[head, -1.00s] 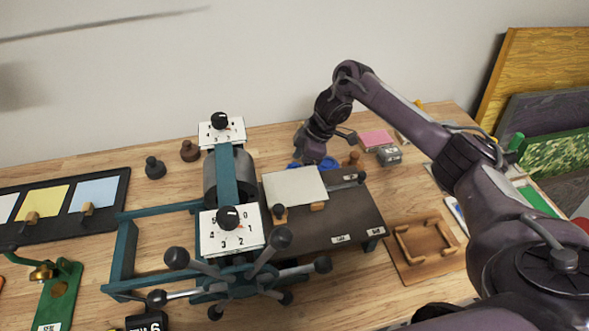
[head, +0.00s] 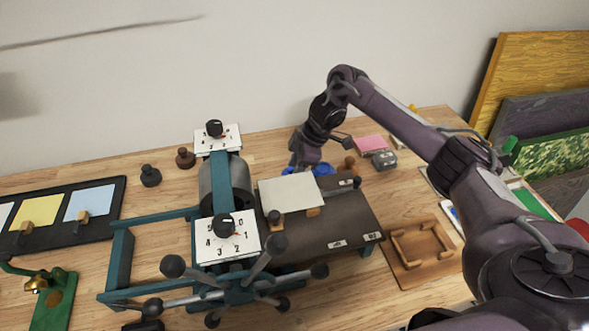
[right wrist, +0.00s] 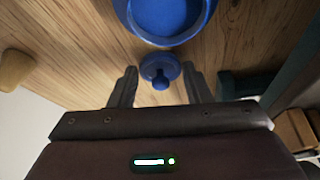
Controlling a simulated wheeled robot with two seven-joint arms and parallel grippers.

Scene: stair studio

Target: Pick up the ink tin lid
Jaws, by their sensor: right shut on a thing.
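The ink tin lid (right wrist: 160,72) is a small blue disc with a round knob. In the right wrist view it lies between the fingertips of my right gripper (right wrist: 160,78), which is shut on it. Whether it is clear of the wooden table cannot be told. The open blue ink tin (right wrist: 168,38) stands just beyond the lid, apart from it. In the head view my right gripper (head: 304,168) is behind the press, with blue of the tin (head: 323,169) beside it. The gripper largely hides the lid there. My left gripper is out of view.
The teal press (head: 222,180) with its dark bed (head: 345,225) stands in front of the gripper. A brown wooden knob (head: 349,162), a pink pad (head: 370,144) and a grey block (head: 384,160) are to the right. A wooden tray (head: 420,250) lies nearer.

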